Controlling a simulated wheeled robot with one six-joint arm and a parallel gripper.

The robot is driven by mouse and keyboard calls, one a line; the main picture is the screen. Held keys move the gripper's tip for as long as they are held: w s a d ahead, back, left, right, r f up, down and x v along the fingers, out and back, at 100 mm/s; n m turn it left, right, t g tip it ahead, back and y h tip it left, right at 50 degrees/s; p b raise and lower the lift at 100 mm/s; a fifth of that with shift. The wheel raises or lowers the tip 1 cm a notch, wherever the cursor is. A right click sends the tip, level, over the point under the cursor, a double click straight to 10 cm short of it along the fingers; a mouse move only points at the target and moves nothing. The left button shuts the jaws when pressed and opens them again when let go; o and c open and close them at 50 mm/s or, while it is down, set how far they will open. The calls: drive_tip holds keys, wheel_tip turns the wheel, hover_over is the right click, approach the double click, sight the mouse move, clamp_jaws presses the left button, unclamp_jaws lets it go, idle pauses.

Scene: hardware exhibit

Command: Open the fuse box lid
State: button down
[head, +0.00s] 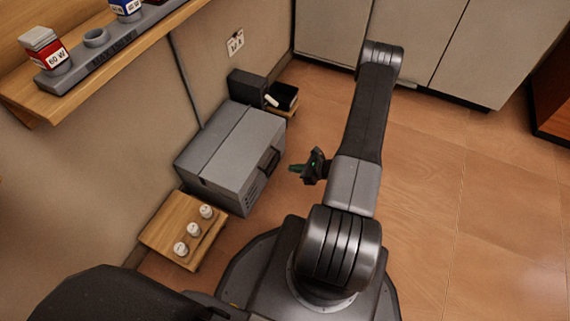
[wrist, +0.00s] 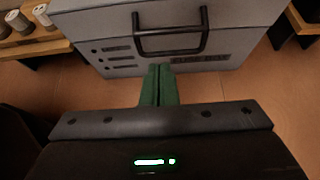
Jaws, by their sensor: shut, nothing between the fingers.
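The fuse box (head: 222,158) is a grey metal box by the wall, left of my arm in the head view. Its lid (head: 245,135) lies flat and closed on top. A dark bar handle (head: 269,163) is on the side facing my arm. The wrist view shows this front face (wrist: 215,62) with the handle (wrist: 168,42) across its upper part. My gripper (head: 292,169) is just right of the box. Its green fingers (wrist: 160,72) are together and empty, pointing at the front face below the handle. Whether they touch the box, I cannot tell.
A small wooden stand (head: 165,228) with three white fuses (head: 193,230) stands in front of the box. A black open container (head: 284,97) is behind it. A wooden shelf (head: 120,50) juts from the wall above. Floor (head: 450,190) to the right is clear.

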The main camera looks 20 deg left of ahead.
drive_tip(key=b+x, duration=0.2)
drive_tip(key=x, duration=0.7)
drive_tip(key=shift+a+f+b, duration=0.2)
drive_tip(key=shift+a+b, duration=0.05)
drive_tip(key=shift+b, duration=0.05)
drive_tip(key=shift+r, duration=0.1)
